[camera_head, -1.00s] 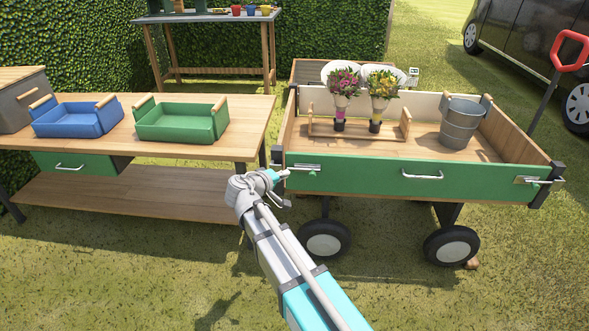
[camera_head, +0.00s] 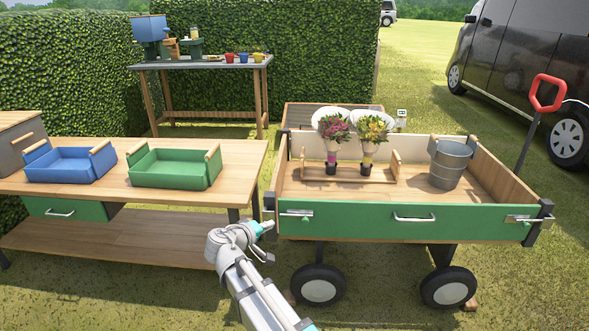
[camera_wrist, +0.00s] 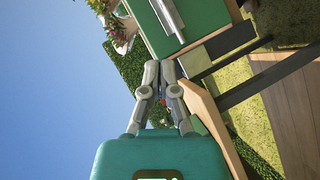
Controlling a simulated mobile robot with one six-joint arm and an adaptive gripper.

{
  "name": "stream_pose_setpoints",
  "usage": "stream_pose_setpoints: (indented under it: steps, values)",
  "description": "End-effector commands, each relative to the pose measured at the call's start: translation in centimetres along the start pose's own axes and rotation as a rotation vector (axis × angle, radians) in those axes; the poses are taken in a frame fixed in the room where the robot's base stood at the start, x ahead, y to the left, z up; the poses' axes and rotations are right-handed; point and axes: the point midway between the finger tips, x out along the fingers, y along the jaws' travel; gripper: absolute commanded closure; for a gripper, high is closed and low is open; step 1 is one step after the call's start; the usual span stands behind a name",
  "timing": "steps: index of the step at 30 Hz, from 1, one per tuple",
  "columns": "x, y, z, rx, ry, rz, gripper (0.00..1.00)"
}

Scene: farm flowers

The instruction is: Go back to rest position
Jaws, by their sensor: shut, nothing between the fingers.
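My gripper (camera_head: 270,225) is at the end of my raised arm, in front of the left end of the green-fronted cart (camera_head: 375,222) in the head view. It holds nothing. In the wrist view its two grey fingers (camera_wrist: 160,66) are close together, with the teal gripper body below them. The green panel with a metal handle (camera_wrist: 168,14) shows beyond the fingers. I cannot tell whether the gripper touches the cart; it looks apart from it.
A wooden table (camera_head: 235,180) with a blue crate (camera_head: 70,166) and a green crate (camera_head: 173,169) stands at left. The cart carries two bouquets (camera_head: 333,130) (camera_head: 372,130) in a wooden rack and a metal bucket (camera_head: 448,163). Grass is open in front.

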Motion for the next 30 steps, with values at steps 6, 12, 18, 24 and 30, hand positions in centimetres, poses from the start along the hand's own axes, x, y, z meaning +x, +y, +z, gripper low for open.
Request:
stream_pose_setpoints:
  steps: [6, 12, 18, 24, 30]
  values:
    - [1.5, 0.3, 2.2, 0.018, -0.054, -0.036, 1.00]
    - [4.5, 0.7, 7.2, 0.065, -0.177, -0.126, 1.00]
    - [7.2, 0.9, 13.6, 0.135, -0.330, -0.254, 1.00]
    - [8.9, 1.0, 19.6, 0.214, -0.470, -0.389, 1.00]
    - [9.4, 0.9, 25.1, 0.301, -0.591, -0.530, 1.00]
